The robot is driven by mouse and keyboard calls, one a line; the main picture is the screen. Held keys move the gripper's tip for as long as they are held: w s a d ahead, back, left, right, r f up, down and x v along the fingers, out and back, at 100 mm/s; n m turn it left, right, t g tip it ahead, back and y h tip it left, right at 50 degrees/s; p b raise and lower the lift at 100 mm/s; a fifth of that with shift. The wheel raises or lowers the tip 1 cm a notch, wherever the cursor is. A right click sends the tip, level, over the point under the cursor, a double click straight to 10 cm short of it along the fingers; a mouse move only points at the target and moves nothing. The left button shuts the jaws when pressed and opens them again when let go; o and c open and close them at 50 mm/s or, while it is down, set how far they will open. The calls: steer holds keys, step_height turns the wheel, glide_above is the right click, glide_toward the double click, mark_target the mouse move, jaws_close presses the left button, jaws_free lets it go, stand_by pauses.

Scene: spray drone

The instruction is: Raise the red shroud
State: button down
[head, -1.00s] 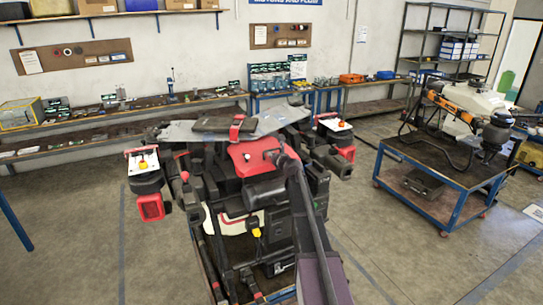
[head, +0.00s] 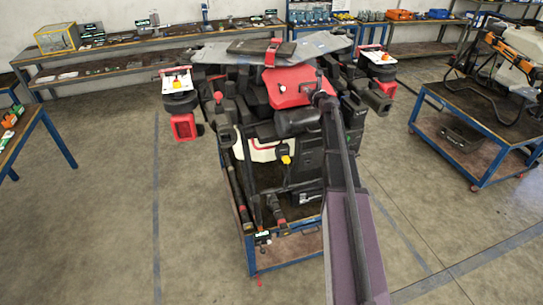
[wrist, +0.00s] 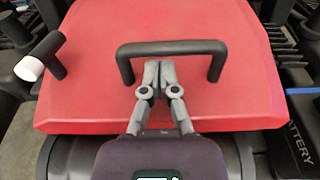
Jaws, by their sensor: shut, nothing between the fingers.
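The red shroud (head: 290,90) is a sloped cover on the drone's body in the head view. In the wrist view the shroud (wrist: 90,85) fills most of the picture and carries a black bar handle (wrist: 190,47). My gripper (wrist: 158,66) is shut, with its two grey fingertips together. The tips lie within the handle's loop, just below its crossbar in the picture, left of its middle. I cannot tell whether they touch the bar or the shroud. In the head view my arm hides the shroud's right side, and my gripper (head: 318,90) is small there.
The drone stands on a blue-framed cart (head: 285,250). Its folded arms and motors (head: 180,95) stick out on both sides. Another cart (head: 475,130) with equipment stands at the right. A workbench (head: 130,42) lines the back wall.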

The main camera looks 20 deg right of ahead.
step_height(320, 180, down, 3)
steer(key=shift+r+b, duration=0.15)
steer(key=shift+b, duration=0.9)
steer(key=s+r+p, duration=0.2)
steer(key=s, duration=0.8)
steer(key=s+a+f+n+g+y, duration=0.1)
steer(key=a+n, duration=0.2)
steer(key=a, duration=0.1)
steer(key=s+a+f+n+g+y, duration=0.1)
steer(key=a+f+n, duration=0.1)
steer(key=a+n, duration=0.2)
steer(key=s+a+f+n+g+y, duration=0.1)
steer(key=s+a+n, duration=0.1)
steer(key=a+n, duration=0.2)
steer(key=shift+a+f+g, duration=0.35)
steer(key=shift+a+g, duration=0.05)
steer(key=s+a+f+n+g, duration=0.4)
steer(key=s+a+n, duration=0.3)
steer(key=n, duration=0.3)
steer(key=shift+s+a+f+g+y, duration=0.15)
steer(key=shift+a+f+g+y, duration=0.2)
steer(key=shift+a+f, duration=0.45)
steer(key=shift+r, duration=0.1)
